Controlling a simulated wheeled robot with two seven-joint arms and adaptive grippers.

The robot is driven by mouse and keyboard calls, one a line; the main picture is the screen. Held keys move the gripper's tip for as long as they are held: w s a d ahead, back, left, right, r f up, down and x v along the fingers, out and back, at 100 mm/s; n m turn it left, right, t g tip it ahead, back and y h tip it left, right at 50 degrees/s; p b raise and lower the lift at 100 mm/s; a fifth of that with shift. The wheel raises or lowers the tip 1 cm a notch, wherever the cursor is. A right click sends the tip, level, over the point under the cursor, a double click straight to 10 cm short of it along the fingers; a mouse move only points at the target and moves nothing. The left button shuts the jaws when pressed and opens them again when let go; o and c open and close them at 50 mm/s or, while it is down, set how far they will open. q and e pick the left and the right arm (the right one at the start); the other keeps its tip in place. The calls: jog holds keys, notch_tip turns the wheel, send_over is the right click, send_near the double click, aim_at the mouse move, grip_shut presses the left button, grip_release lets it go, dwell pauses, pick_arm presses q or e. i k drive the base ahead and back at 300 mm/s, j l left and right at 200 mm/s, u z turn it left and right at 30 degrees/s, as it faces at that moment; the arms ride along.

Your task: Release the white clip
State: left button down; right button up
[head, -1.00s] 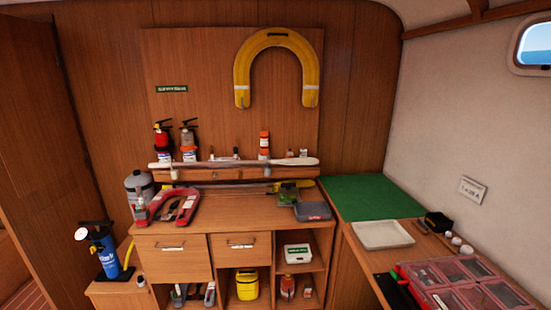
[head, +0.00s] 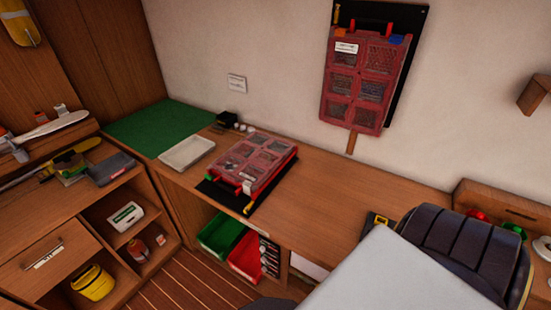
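A case with a clear red compartmented lid (head: 257,160) lies shut on the side desk, over a black board. Along its front edge, a small white piece (head: 247,187) that looks like the white clip sits at the right, and a green piece (head: 211,178) sits at the left. A red handle (head: 228,183) is between them. Whether the white piece is fastened is too small to tell. Neither of my grippers is in view.
A similar red case (head: 359,85) hangs on the wall. A pale tray (head: 187,153) and a green mat (head: 158,126) lie left of the desk case. Green (head: 221,234) and red (head: 246,258) bins stand below. A dark padded object (head: 470,245) blocks the lower right; the desk's middle is bare.

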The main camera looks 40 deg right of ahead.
aim_at(246, 185)
jog(key=z, duration=1.1)
